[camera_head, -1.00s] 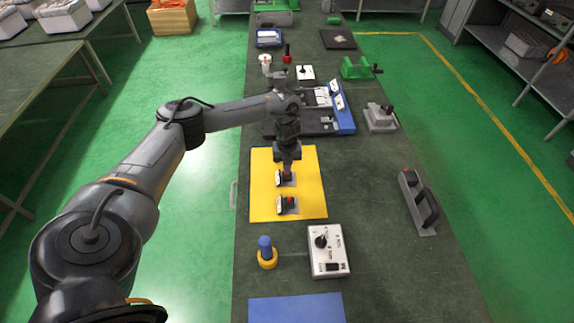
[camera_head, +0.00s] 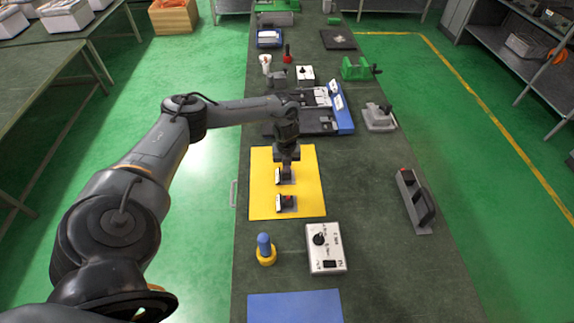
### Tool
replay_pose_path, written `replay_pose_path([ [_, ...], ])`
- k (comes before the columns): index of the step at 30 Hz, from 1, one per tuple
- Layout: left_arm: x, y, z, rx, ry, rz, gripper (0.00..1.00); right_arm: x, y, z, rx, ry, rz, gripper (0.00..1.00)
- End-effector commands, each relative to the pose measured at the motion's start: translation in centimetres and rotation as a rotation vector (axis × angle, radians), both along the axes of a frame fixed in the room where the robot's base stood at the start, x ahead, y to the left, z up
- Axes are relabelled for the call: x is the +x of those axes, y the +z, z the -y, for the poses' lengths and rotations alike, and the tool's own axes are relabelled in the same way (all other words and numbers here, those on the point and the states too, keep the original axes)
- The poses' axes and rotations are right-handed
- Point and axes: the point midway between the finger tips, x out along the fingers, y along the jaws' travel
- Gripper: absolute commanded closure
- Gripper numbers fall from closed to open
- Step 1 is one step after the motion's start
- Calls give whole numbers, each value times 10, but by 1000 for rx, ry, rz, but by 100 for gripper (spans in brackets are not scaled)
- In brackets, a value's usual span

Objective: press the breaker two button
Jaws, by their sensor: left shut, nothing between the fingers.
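Two small breakers sit on a yellow mat (camera_head: 308,188) on the long dark table. The farther breaker (camera_head: 281,176) is partly covered by my left gripper (camera_head: 287,175). My left gripper points down with its fingers shut and empty, right at or just above the farther breaker. I cannot tell whether the fingertips touch its button. No label shows which breaker is number two. My right gripper is not in view.
A blue mat (camera_head: 295,306) lies nearest. A grey handled device (camera_head: 415,202) is at the right. A blue-edged fixture (camera_head: 342,108) lies behind.

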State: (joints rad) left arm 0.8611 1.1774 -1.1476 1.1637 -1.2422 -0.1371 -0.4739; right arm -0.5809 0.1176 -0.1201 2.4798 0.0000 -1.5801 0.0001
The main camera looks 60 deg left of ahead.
Motion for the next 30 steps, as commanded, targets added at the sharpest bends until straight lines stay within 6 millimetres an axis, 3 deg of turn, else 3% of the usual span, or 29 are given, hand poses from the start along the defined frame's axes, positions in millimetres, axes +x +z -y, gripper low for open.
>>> replay_pose_path([
  [9, -4, 47, -5, 0, 5, -2, 100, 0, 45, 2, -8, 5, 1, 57],
  [16, -2, 90, -5, -1, 4, 4, 100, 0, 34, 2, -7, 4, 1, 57],
  [22, -2, 124, -5, 0, 4, 3, 100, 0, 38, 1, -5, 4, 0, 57],
  [30, -2, 139, -4, -2, 5, 2, 100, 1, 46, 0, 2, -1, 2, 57],
])
